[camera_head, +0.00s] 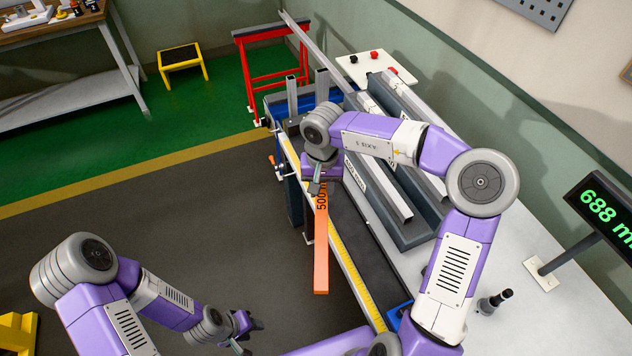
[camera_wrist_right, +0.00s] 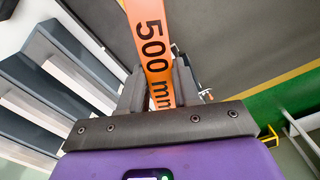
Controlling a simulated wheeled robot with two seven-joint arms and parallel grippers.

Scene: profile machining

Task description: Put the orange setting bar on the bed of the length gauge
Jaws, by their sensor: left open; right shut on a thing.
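The orange setting bar (camera_head: 321,250), marked "500 mm", is held by my right gripper (camera_head: 318,180). In the right wrist view the bar (camera_wrist_right: 150,45) runs between the two dark fingers of the right gripper (camera_wrist_right: 158,85), which are shut on it. In the head view the bar hangs out over the front edge of the bench, beside the length gauge's yellow scale (camera_head: 345,262). The gauge's dark bed (camera_head: 362,245) lies right of the scale. Whether the bar touches anything is hard to tell. My left gripper (camera_head: 246,330) is open and empty, low over the dark floor.
Grey profile trays (camera_head: 405,232) with metal profiles lie along the back of the bench. A display (camera_head: 606,212) reads about 688 at the right. A dark knob (camera_head: 495,300) stands on the bench. A red stand (camera_head: 270,75) and a yellow step stool (camera_head: 182,58) are beyond.

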